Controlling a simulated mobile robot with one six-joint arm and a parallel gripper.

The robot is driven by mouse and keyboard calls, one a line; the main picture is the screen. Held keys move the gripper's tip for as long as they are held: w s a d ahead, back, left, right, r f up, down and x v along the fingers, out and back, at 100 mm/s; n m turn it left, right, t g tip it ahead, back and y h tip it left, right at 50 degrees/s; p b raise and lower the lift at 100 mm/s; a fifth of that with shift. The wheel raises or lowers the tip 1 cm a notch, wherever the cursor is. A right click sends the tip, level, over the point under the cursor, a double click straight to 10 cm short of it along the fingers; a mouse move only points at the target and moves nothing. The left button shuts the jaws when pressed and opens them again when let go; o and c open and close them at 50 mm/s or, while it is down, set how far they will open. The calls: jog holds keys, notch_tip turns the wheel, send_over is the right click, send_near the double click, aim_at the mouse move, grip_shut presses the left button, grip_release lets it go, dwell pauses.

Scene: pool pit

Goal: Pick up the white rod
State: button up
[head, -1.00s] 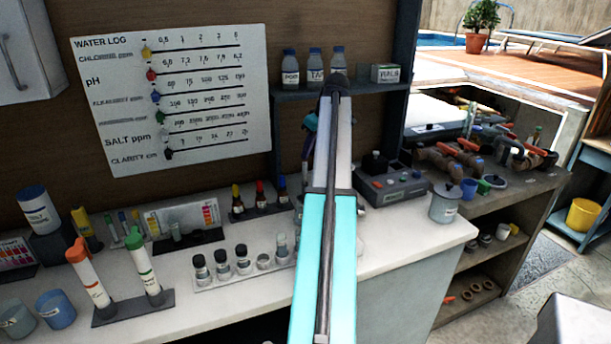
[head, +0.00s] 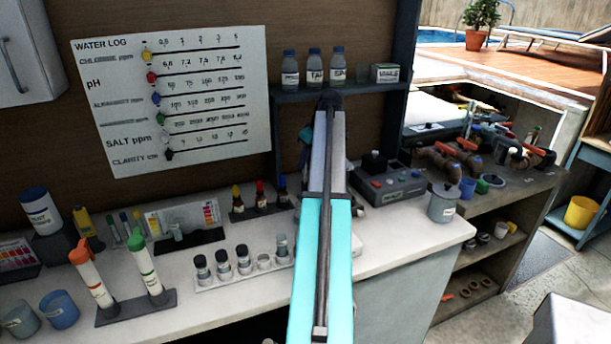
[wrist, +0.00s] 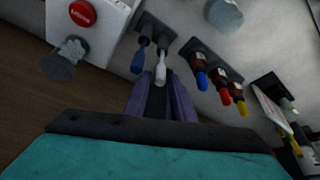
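The white rod (wrist: 161,67) shows in the wrist view, its near end pointing at my gripper and its far end in a dark holder (wrist: 155,30). A dark blue rod (wrist: 139,60) sits beside it on the left in the same holder. My gripper (wrist: 159,83) has two purple fingers standing apart, with the white rod's near end at the gap between their tips. I cannot tell whether the fingers touch it. In the head view my arm hides the white rod and most of my gripper.
Dropper bottles with blue, red and yellow caps (wrist: 224,92) stand close right of the rods. A white device with a red button (wrist: 82,13) is at the left. In the head view several black-capped vials (head: 222,262) stand in front on the white counter (head: 235,305).

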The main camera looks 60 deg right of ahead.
grip_shut()
jog(key=shift+r, duration=0.1)
notch_tip(320, 180, up, 10)
jog(key=b, duration=0.2)
dwell(0.6)
dwell(0.7)
